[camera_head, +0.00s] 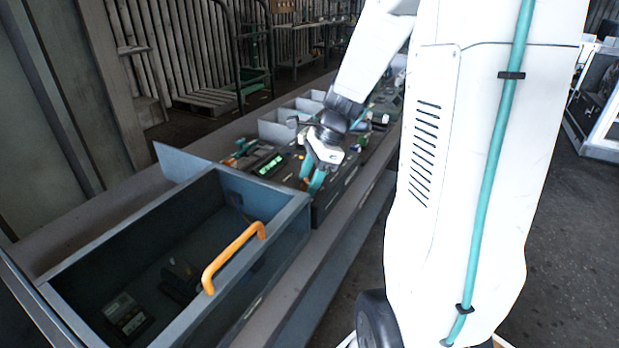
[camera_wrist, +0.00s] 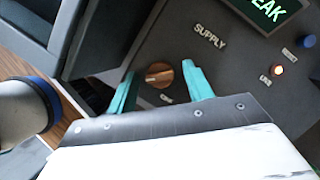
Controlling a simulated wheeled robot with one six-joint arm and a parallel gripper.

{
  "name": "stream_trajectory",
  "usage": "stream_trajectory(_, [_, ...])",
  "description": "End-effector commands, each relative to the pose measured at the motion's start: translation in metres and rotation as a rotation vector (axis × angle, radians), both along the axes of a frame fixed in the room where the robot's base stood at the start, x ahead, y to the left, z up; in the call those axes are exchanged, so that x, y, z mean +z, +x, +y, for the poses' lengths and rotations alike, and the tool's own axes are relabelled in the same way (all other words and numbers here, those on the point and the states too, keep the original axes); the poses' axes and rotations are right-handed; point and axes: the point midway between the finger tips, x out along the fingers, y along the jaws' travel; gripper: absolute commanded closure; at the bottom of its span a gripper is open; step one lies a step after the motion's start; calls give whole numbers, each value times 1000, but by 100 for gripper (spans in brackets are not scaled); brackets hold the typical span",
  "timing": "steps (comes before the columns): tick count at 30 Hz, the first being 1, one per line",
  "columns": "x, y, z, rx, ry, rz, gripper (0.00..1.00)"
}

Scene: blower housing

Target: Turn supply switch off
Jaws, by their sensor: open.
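The supply switch (camera_wrist: 159,75) is a round orange-brown knob with a pale pointer mark, on a dark panel (camera_wrist: 215,52) below the printed word SUPPLY in the wrist view. My gripper (camera_wrist: 160,84) has two teal fingers, open, with the knob showing between their tips. I cannot tell whether either finger touches it. A small label, partly unclear, sits just below the knob. In the head view my gripper (camera_head: 313,184) points down at the panel beside a green lit display (camera_head: 270,165), and the knob is not distinguishable there.
In the head view, a deep grey bin (camera_head: 120,232) with an orange handle (camera_head: 228,258) stands nearer on the bench.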

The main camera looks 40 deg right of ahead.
Motion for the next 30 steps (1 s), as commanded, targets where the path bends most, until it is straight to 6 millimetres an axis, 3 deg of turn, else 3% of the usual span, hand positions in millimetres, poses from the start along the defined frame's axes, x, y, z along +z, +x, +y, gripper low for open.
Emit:
stream_trajectory(2, [0, 0, 0, 0, 0, 0, 54])
stream_trajectory(6, [0, 0, 0, 0, 0, 0, 93])
stream_trajectory(19, [1, 0, -1, 64, 0, 0, 93])
stream_trajectory(30, [0, 2, -1, 348, 0, 1, 93])
